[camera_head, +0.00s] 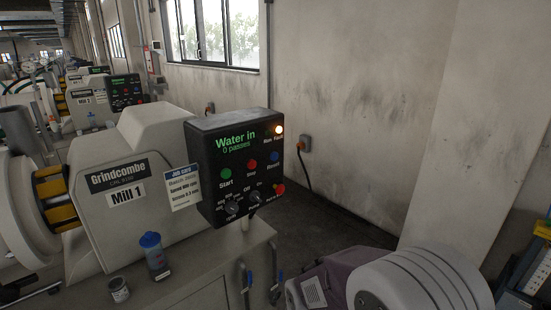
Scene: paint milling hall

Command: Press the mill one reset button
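The green display (237,143) reads Water in, 0 passes. Neither of my grippers can be made out.
Below the reset button are a red knob (279,189) and dark rotary knobs (232,207). A blue-capped bottle (154,256) and a small tin (118,289) stand on the bench. A purple and white machine (400,283) is at the lower right. Mill 2 (85,97) stands behind.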

